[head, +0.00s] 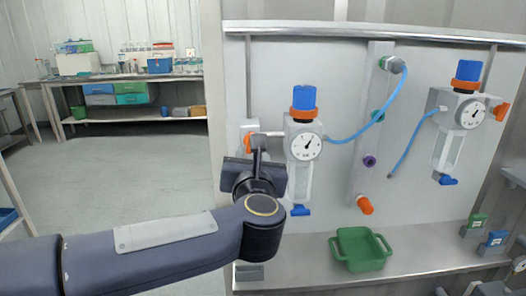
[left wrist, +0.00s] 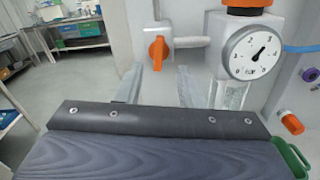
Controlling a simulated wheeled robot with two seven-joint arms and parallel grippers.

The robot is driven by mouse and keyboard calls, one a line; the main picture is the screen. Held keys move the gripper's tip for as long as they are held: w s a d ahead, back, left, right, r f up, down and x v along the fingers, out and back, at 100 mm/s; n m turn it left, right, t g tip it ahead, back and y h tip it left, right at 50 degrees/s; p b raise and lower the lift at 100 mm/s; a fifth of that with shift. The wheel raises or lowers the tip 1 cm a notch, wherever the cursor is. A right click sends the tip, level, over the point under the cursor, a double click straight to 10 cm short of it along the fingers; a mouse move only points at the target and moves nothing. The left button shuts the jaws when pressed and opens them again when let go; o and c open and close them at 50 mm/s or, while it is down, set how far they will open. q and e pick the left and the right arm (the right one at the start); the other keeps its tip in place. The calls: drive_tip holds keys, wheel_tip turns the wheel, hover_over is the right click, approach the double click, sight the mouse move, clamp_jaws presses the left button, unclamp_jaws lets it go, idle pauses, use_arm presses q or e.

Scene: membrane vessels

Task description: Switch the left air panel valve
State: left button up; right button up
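The left air panel valve has an orange handle (left wrist: 157,53), which hangs downward from a white block on the panel in the left wrist view. In the head view the handle (head: 248,144) shows just left of my gripper's tip. It sits left of the left regulator, which has a round gauge (head: 306,146) and a blue knob (head: 304,97). My left gripper (left wrist: 160,72) is open, its two fingers apart and empty, pointing at the panel. The handle appears between and beyond the fingertips; I see no contact. My right gripper is in neither view.
A second regulator (head: 459,113) hangs at the right of the panel. Blue hoses (head: 371,121) run near a central column. A green tray (head: 360,250) stands on the shelf below. Open floor (head: 120,180) lies to the left, with a workbench (head: 130,79) behind.

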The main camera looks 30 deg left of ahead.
use_arm(q)
drive_tip(key=x, duration=0.6)
drive_tip(key=shift+w+a, duration=0.1)
drive_tip(key=shift+c, duration=0.3)
drive_tip(key=c, duration=0.5)
drive_tip(key=shift+c, duration=0.2)
